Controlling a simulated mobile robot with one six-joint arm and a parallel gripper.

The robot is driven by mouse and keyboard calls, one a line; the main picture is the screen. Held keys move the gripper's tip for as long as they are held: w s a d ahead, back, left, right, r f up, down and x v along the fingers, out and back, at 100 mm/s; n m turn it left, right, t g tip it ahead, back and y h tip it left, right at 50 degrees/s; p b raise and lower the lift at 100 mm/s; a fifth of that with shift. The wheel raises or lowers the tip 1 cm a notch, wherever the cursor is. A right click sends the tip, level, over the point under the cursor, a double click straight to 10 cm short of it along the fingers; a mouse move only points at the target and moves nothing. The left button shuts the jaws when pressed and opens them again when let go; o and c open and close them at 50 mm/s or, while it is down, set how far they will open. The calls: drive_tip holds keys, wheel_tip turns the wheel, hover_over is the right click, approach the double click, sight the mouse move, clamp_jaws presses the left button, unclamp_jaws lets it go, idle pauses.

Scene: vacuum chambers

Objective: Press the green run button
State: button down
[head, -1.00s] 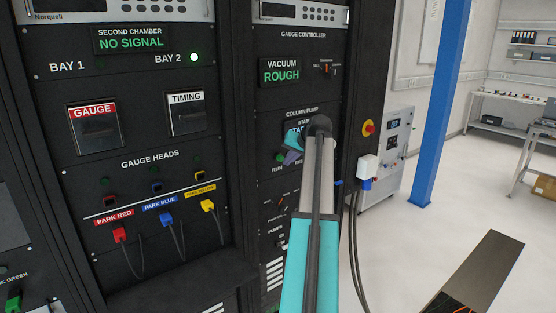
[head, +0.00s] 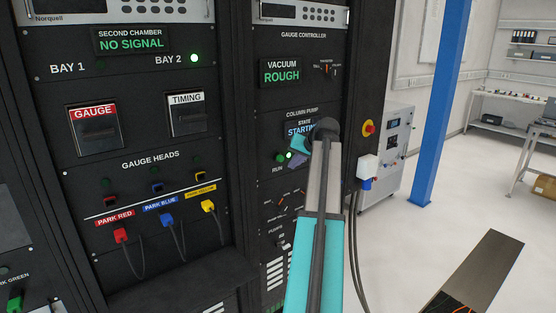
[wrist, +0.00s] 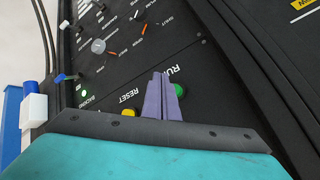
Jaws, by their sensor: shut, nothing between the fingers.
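The green run button (wrist: 179,90) shows beside the RUN label in the wrist view. My gripper (wrist: 160,77) is shut and empty, its purple fingers pointing at the panel just left of the button there. I cannot tell whether the fingers touch the panel.
A yellow reset button (wrist: 127,113) lies left of the fingers in the wrist view. A red stop knob (head: 368,128) is on the rack's right edge. Small toggle switches (head: 283,203) sit below the run button. A blue post (head: 440,105) stands at right, with open floor around it.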

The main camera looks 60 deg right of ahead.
drive_tip(key=s, duration=0.1)
drive_tip(key=s+a, duration=0.1)
drive_tip(key=s, duration=0.1)
idle(0.4)
